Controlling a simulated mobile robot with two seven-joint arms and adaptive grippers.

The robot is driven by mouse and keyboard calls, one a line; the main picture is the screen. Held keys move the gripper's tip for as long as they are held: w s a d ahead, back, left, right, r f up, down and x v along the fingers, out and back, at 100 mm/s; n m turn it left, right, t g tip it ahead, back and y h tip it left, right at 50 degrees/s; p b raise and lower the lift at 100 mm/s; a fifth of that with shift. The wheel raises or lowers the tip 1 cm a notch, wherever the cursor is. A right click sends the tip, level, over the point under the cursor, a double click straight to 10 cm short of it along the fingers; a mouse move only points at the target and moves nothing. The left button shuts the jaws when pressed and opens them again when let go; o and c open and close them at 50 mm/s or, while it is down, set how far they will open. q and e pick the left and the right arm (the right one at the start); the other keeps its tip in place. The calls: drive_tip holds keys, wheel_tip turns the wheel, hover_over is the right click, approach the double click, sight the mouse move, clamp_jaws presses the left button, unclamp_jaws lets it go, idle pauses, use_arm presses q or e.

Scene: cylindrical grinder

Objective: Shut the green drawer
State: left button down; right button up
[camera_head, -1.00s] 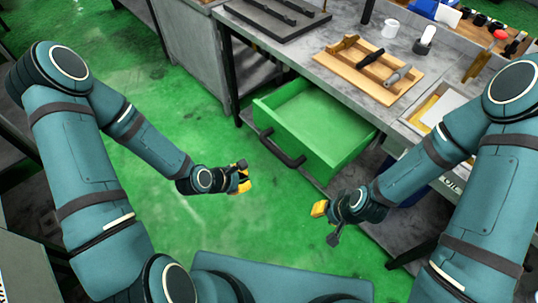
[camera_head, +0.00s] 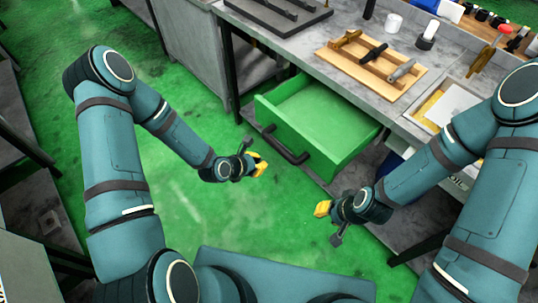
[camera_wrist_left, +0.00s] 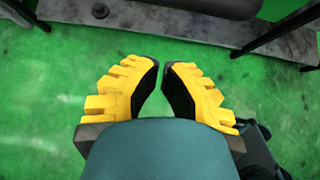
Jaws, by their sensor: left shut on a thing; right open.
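The green drawer (camera_head: 318,121) stands pulled out under the grey workbench, open at the top and empty as far as I see. Its dark bar handle (camera_head: 285,147) is on its front, and a dark bar that looks like this handle crosses the top of the left wrist view (camera_wrist_left: 190,8). My left gripper (camera_head: 262,165) is just in front of the handle, apart from it. In the left wrist view its yellow fingers (camera_wrist_left: 161,66) are drawn together with a narrow gap and no visible object between them. My right gripper (camera_head: 319,208) is open, low in front of the drawer's right side.
The workbench (camera_head: 300,48) carries a wooden tray (camera_head: 385,85) with tools and a white cup (camera_head: 393,25). A shallow tray with papers (camera_head: 450,103) lies to the right. Green floor (camera_head: 170,195) is clear in front of the drawer and to the left.

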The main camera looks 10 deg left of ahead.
use_arm(q)
drive_tip(key=shift+w+d, duration=0.7)
drive_tip(key=shift+w, duration=0.25)
drive_tip(key=shift+w+d, duration=0.65)
drive_tip(key=shift+w, duration=0.3)
drive_tip(key=shift+r, duration=0.1)
drive_tip(key=b, duration=0.5)
approach(316, 125)
drive_tip(key=shift+s+a+f, duration=0.3)
drive_tip(key=shift+s+f, duration=0.2)
drive_tip(key=shift+f, duration=0.1)
drive_tip(key=shift+s+a+f, duration=0.25)
drive_tip(key=shift+s+f, duration=0.25)
drive_tip(key=shift+f, duration=0.05)
drive_tip(key=w+d, duration=0.3)
drive_tip(key=w, duration=0.2)
drive_tip(key=w+d+b, duration=0.1)
drive_tip(key=w+d, duration=0.1)
drive_tip(key=shift+w+d+r, duration=0.1)
drive_tip(key=shift+w+d, duration=0.2)
drive_tip(key=shift+w, duration=0.1)
drive_tip(key=shift+w+d, duration=0.1)
drive_tip(key=shift+w, duration=0.1)
drive_tip(key=shift+w+r, duration=0.1)
